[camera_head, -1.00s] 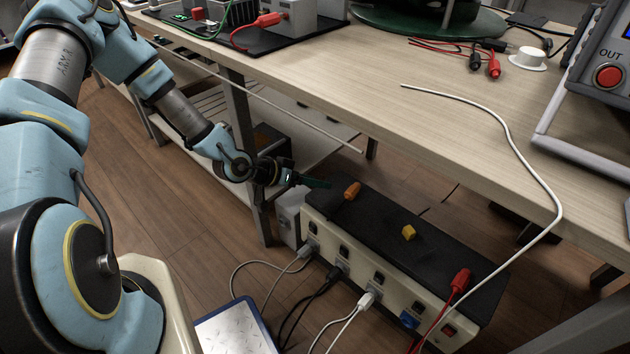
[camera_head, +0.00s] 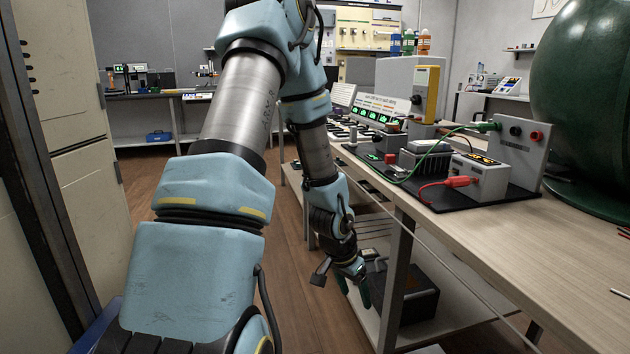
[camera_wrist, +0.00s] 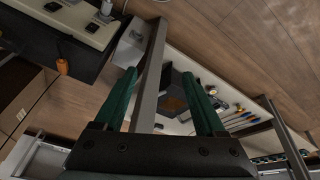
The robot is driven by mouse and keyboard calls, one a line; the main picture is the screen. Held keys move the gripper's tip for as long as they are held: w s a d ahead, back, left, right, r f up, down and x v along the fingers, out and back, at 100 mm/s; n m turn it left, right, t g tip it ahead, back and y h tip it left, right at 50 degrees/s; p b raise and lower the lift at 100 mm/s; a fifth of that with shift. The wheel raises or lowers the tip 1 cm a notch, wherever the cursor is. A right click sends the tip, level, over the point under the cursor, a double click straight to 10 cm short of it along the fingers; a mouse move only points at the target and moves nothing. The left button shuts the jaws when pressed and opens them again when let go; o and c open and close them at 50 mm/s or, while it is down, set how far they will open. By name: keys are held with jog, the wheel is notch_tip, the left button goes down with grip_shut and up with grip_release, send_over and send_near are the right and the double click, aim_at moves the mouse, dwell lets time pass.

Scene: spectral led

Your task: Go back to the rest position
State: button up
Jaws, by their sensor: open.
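My gripper (camera_head: 362,284) hangs low beside the left end of the wooden workbench (camera_head: 475,235), below the level of its top. In the wrist view its two green fingers (camera_wrist: 160,98) are spread apart, with nothing held between them. A table leg and part of the lower shelf show behind the fingers.
A black board (camera_head: 440,172) with wired instruments lies on the bench. A dark box (camera_head: 408,297) sits on the lower shelf, close to my gripper. A cabinet stands at left; open floor lies between.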

jog(key=s+a+r+n+y, duration=0.2)
jog(key=s+a+r+n, duration=0.2)
jog(key=a+r, duration=0.4)
jog(key=s+a+r+n+y, duration=0.1)
jog(key=s+a+r+n, duration=0.3)
jog(key=a+r, duration=0.4)
notch_tip(320, 180, up, 24)
jog(key=p, duration=2.5)
jog(key=shift+r, duration=0.2)
